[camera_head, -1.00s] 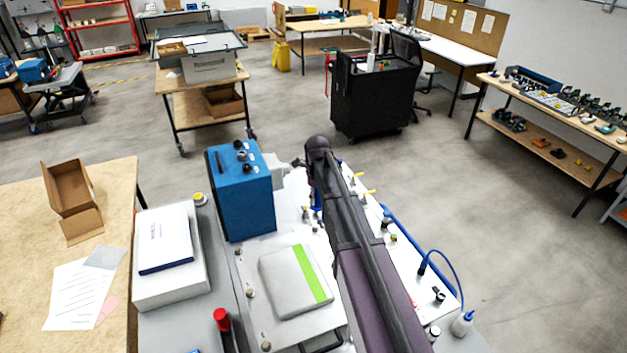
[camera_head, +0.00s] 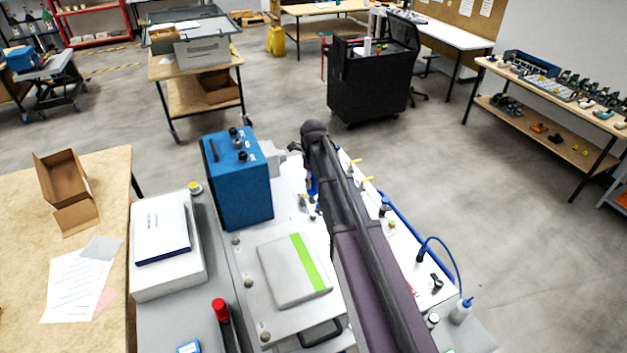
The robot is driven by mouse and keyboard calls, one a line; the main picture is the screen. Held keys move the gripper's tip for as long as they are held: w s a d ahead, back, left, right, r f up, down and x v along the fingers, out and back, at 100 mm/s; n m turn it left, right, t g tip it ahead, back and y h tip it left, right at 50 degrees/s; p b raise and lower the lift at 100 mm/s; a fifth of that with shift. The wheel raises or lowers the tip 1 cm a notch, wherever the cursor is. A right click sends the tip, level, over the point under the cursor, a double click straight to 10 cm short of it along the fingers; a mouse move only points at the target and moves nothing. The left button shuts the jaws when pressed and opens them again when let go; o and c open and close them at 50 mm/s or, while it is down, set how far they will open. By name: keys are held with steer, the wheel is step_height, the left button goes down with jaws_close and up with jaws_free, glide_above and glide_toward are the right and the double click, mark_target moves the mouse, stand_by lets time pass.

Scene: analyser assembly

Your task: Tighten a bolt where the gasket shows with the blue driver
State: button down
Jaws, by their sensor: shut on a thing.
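My dark arm crosses the middle of the view, over the analyser's pale plate (camera_head: 262,318), and covers part of it. My gripper is hidden behind the arm. A small upright blue piece (camera_head: 312,187) shows just left of the arm; I cannot tell if it is the blue driver. Several round bolt-like heads stand along the plate's left side, one at its front (camera_head: 265,337) and one at mid-length (camera_head: 248,283). I cannot make out a gasket or a gap at this size.
A blue box (camera_head: 238,180) and a grey cover with a green stripe (camera_head: 285,275) stand left of my arm. A red-topped tool (camera_head: 219,308) stands at the front. A blue tube (camera_head: 455,265) loops at the right. Open floor lies beyond.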

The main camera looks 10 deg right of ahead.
mark_target(313, 197)
steer(key=shift+f+b, duration=2.4)
steer(key=shift+f, duration=0.15)
steer(key=shift+f+b, duration=1.3)
stand_by(0.8)
steer(key=c, duration=0.7)
jaws_free()
jaws_close()
steer(key=shift+m, duration=2.3)
